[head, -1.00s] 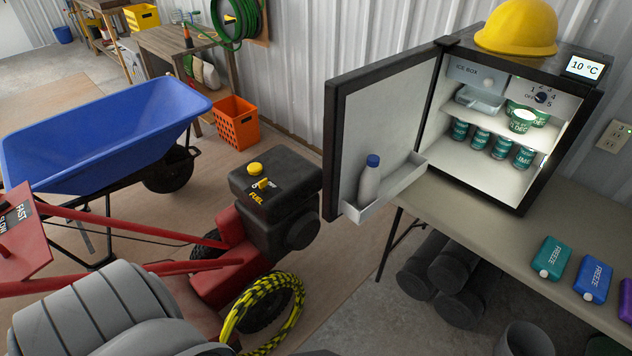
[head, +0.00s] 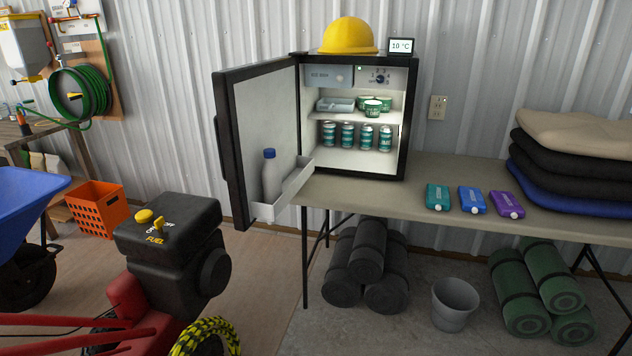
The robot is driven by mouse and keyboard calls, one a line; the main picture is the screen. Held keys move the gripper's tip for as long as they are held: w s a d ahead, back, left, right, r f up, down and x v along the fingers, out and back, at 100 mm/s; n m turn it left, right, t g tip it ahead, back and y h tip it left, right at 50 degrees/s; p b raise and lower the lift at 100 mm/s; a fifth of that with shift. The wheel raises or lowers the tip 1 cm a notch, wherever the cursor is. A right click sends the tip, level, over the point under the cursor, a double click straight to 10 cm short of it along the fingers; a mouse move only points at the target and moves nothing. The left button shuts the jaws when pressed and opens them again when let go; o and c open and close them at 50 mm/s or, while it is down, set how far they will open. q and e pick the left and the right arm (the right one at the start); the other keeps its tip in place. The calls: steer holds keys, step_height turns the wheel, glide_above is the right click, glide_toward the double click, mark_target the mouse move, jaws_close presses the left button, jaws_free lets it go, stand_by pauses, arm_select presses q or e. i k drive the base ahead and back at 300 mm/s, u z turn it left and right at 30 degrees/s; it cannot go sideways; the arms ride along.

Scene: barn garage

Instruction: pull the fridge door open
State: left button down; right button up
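The small black fridge (head: 411,125) stands on the table with its front open. Its door (head: 231,135) is swung wide to the left, past the table's left end. A door shelf (head: 285,196) holds a grey bottle with a blue cap (head: 271,176). Inside are an ice box (head: 329,76), a dial (head: 380,78), a tray and green tubs (head: 372,107) on the upper shelf, and several teal cans (head: 347,135) below. A yellow hard hat (head: 347,36) and a 10 °C display (head: 401,46) sit on top. Neither of my grippers is in view.
The table (head: 400,196) holds teal, blue and purple freeze packs (head: 472,200) and folded cloths (head: 570,165). Below are dark rolls (head: 366,250), a grey bucket (head: 455,303) and green rolls (head: 535,290). A red machine with a black fuel tank (head: 168,235) stands front left, near the door.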

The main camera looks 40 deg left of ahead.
mark_target(257, 103)
steer(key=z, duration=0.15)
steer(key=k, duration=0.35)
steer(key=z, duration=0.1)
steer(key=i, duration=1.6)
steer(key=u, duration=1.45)
steer(key=i, duration=1)
steer(key=u, duration=1.2)
